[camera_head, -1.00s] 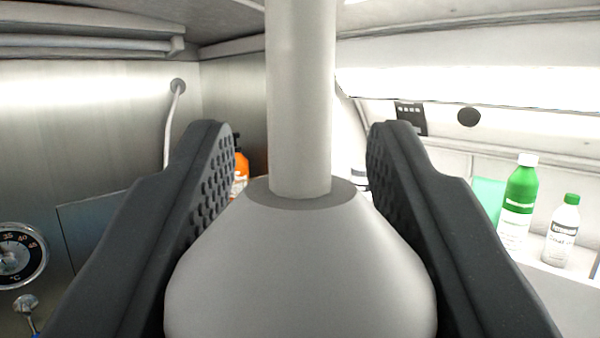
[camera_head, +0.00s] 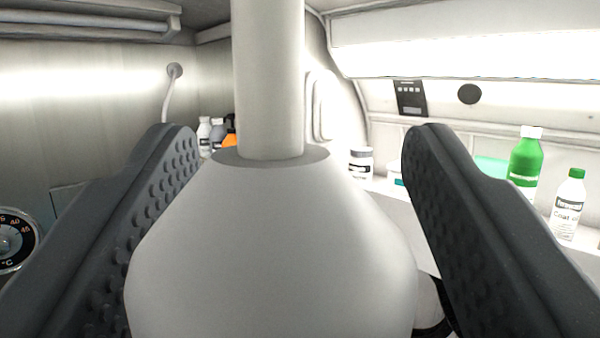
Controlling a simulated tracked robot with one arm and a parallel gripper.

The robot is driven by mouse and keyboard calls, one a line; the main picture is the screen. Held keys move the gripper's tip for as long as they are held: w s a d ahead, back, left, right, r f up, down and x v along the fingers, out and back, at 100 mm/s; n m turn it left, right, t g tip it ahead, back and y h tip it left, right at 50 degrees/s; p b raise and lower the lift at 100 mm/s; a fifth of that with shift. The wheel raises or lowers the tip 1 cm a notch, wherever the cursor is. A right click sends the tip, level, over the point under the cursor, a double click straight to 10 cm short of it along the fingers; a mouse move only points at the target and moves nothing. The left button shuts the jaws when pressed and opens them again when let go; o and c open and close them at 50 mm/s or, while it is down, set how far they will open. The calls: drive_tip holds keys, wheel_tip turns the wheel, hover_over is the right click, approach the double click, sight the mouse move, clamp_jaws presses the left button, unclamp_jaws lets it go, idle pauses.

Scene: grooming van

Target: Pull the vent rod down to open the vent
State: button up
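The vent rod (camera_head: 268,80) is a pale vertical cylinder that runs up out of the top of the view. At its lower end is a wide, pale, bell-shaped knob (camera_head: 265,250). My gripper (camera_head: 300,150) is open, with one black, studded finger on each side of the rod and knob. The left finger is close to the knob's left side. A wider gap shows between the right finger and the rod. I cannot tell whether either finger touches the knob. The vent at the rod's top is out of view.
A shelf (camera_head: 400,215) on the right holds a green bottle (camera_head: 525,160), a white bottle with a green cap (camera_head: 568,205) and a white jar (camera_head: 361,162). Small bottles (camera_head: 205,135) stand behind the rod. A round dial (camera_head: 12,240) is on the left wall.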

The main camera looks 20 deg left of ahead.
drive_tip(key=shift+s, duration=0.1)
drive_tip(key=shift+s+f, duration=0.1)
drive_tip(key=shift+s, duration=0.15)
drive_tip(key=b+v, duration=0.5)
drive_tip(key=v, duration=0.8)
drive_tip(key=shift+b, duration=0.35)
drive_tip(key=shift+d+f, duration=0.1)
drive_tip(key=shift+f, duration=0.1)
